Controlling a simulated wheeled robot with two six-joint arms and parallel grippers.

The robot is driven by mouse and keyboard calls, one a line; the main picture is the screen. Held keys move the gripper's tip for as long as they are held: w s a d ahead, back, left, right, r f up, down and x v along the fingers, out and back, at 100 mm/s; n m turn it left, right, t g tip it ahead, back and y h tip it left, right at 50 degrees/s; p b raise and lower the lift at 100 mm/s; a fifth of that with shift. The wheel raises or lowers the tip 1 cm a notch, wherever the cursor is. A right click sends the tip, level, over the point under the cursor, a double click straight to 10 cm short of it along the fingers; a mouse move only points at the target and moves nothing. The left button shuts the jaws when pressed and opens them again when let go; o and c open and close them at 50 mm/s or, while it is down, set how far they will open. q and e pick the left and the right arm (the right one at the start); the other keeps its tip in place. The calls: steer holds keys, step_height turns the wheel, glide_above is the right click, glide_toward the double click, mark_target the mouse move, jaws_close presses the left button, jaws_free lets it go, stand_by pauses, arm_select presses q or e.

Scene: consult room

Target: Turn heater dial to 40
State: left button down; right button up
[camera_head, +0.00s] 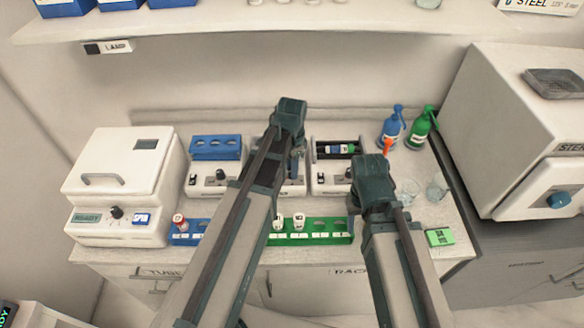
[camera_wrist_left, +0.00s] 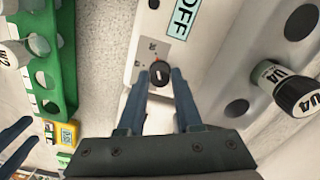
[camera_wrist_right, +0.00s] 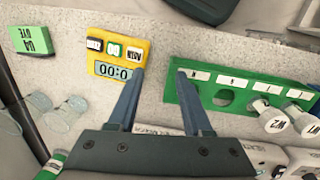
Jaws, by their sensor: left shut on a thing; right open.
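The white heater (camera_wrist_left: 215,50) with an OFF display (camera_wrist_left: 185,17) fills much of the left wrist view. My left gripper (camera_wrist_left: 162,78) is shut on this dial, one finger on each side. In the head view my left arm covers most of this middle heater (camera_head: 296,187). My right gripper (camera_wrist_right: 160,74) is open and empty above the bench, between a yellow timer (camera_wrist_right: 117,57) and a green rack (camera_wrist_right: 185,92). Its fingers are hidden in the head view.
A tube marked U4 (camera_wrist_left: 297,94) stands in the heater's block. Similar heaters stand left (camera_head: 207,180) and right (camera_head: 328,178). A white lidded machine (camera_head: 122,185) is at far left. Blue (camera_head: 388,130) and green (camera_head: 419,130) bottles and glass beakers (camera_head: 436,188) are at right.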

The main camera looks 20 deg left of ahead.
arm_select(q)
steer(key=shift+n, duration=0.3)
steer(key=n, duration=0.5)
steer(key=shift+n, duration=0.3)
steer(key=n, duration=0.5)
steer(key=shift+n, duration=0.4)
stand_by(0.3)
steer(key=c, duration=0.6)
jaws_free()
steer(key=shift+r, duration=0.15)
arm_select(e)
steer(key=shift+r, duration=0.1)
